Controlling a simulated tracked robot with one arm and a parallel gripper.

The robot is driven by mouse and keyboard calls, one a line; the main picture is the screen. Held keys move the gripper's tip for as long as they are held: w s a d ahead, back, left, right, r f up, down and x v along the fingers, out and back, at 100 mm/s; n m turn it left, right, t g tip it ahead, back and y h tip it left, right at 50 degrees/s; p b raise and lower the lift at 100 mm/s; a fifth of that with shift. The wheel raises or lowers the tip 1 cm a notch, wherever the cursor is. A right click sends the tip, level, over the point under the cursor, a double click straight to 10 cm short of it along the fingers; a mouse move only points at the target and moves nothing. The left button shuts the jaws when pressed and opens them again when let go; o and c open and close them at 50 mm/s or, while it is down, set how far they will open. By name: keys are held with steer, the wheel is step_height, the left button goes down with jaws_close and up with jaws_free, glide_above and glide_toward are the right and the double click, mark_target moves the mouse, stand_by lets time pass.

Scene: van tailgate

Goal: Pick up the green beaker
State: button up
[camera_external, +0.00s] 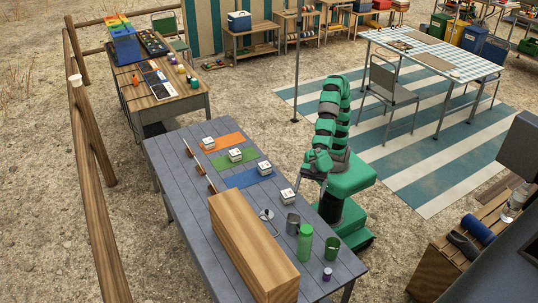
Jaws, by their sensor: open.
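A green beaker (331,249), dark green and cup-shaped, stands upright near the right edge of the grey plank table (180,178). A taller, brighter green cylinder (305,243) stands just left of it. My gripper (311,188) hangs at the table's right edge, well behind the beaker and near a white block (288,196). It is open and small in the picture. I see nothing between its fingers, and it is apart from the beaker.
A grey metal cup (293,223) and a small purple-topped jar (327,274) stand close to the beaker. A long wooden box (245,240) fills the table's middle. Several white blocks lie by the orange (229,141), green and blue mats farther back.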

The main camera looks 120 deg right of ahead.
steer(key=s+a+f+n+g+y+b, duration=0.1)
steer(key=s+a+f+b, duration=0.1)
steer(key=s+a+f, duration=0.4)
steer(key=s+a+f+n+g+y+b, duration=0.15)
steer(key=s+f, duration=0.25)
steer(key=f, duration=0.4)
steer(key=h+p, duration=0.1)
steer(key=p, duration=0.4)
glide_toward(333, 251)
steer(key=x, duration=0.3)
steer(key=shift+s+a, duration=0.15)
steer(key=shift+a, duration=0.2)
steer(key=x, duration=0.1)
steer(key=b+x, duration=0.1)
steer(key=x, duration=0.2)
steer(key=shift+w+f+b, duration=0.35)
steer(key=shift+w+f, duration=0.05)
steer(key=shift+f, duration=0.15)
steer(key=shift+w+a, duration=0.15)
steer(key=shift+w, duration=0.05)
steer(key=c, duration=1.1)
